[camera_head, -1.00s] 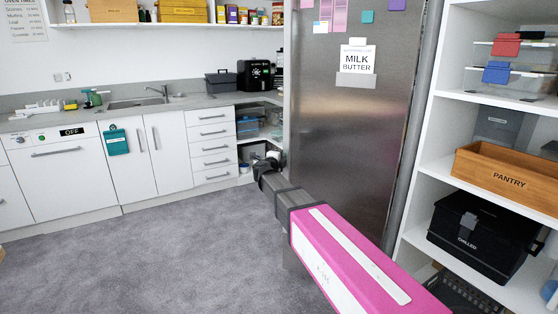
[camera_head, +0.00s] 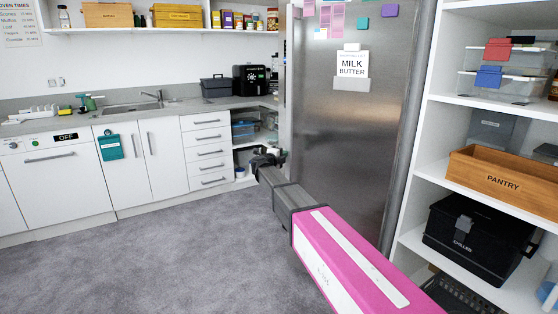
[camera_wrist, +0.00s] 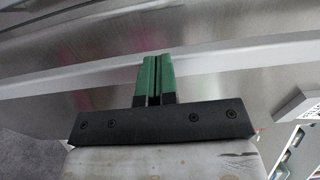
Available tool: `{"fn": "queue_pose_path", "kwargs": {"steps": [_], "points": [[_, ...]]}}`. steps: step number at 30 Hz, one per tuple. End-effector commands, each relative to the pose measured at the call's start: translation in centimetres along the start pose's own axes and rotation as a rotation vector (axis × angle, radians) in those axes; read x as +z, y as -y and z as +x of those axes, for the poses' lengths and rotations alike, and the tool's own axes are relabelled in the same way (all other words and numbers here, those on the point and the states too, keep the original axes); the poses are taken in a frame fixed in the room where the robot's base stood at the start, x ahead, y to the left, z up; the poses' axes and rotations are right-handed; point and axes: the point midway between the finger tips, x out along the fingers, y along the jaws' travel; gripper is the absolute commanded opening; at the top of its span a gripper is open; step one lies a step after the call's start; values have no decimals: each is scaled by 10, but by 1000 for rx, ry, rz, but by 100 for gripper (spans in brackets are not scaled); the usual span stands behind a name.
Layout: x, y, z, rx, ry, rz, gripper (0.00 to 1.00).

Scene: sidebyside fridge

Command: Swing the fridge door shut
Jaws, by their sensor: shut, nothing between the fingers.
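The fridge door (camera_head: 345,130) is a tall brushed-steel panel on the right of the head view, with notes and a "MILK BUTTER" sign on it. My gripper (camera_head: 274,157) is at the door's left edge, low down; its fingertips are small and partly hidden there. In the wrist view my gripper (camera_wrist: 155,62) has its green fingers together, with nothing between them. The tips overlap a pale strip along the steel door (camera_wrist: 225,62); I cannot tell whether they touch it. How far the door stands open is unclear.
White shelves with a pantry crate (camera_head: 500,178) and a black chilled box (camera_head: 478,238) stand close to the door's right. A counter with white drawers (camera_head: 207,152) runs along the back wall. Grey carpet (camera_head: 150,255) at left is clear.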

Motion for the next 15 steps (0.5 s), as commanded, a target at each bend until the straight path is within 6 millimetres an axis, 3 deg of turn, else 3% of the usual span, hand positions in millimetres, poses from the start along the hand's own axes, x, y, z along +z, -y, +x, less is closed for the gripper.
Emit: {"fn": "queue_pose_path", "kwargs": {"steps": [1,15], "points": [[8,0,18,0,-25,0,0],[15,0,128,-1,-258,0,0]]}}
